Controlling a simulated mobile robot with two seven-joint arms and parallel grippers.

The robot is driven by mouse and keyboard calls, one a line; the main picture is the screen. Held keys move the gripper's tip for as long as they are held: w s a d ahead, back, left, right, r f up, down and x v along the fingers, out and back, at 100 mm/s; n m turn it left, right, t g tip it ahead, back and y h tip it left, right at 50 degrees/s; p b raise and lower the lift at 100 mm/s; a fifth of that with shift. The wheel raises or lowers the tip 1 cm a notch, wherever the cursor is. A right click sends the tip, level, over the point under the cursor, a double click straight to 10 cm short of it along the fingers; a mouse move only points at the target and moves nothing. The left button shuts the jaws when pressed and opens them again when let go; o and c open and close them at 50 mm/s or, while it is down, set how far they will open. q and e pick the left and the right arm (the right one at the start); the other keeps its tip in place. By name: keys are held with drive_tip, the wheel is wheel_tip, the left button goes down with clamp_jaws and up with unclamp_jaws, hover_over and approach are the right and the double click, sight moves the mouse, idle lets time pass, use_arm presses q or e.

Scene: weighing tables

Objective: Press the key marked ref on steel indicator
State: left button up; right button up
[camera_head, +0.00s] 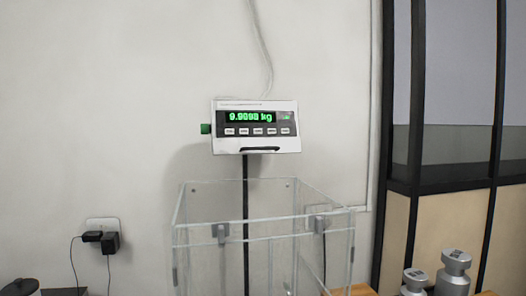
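The steel indicator (256,126) is a pale box on a thin dark post (245,210) in front of the wall, near the middle of the head view. Its green display (251,117) reads about 9.9 kg; the last digits are blurred. A row of several small pale keys (257,131) runs below the display. Their markings are too small to read, so I cannot tell which one is ref. A small green light shows at the right of the display. Neither of my grippers is in view.
A clear glass draft shield (339,245) stands below the indicator. Metal weights (453,275) stand at the lower right on a wooden surface. A dark round object (19,287) is at the lower left. A wall socket with black plugs (102,238) is at left. Space before the indicator looks clear.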

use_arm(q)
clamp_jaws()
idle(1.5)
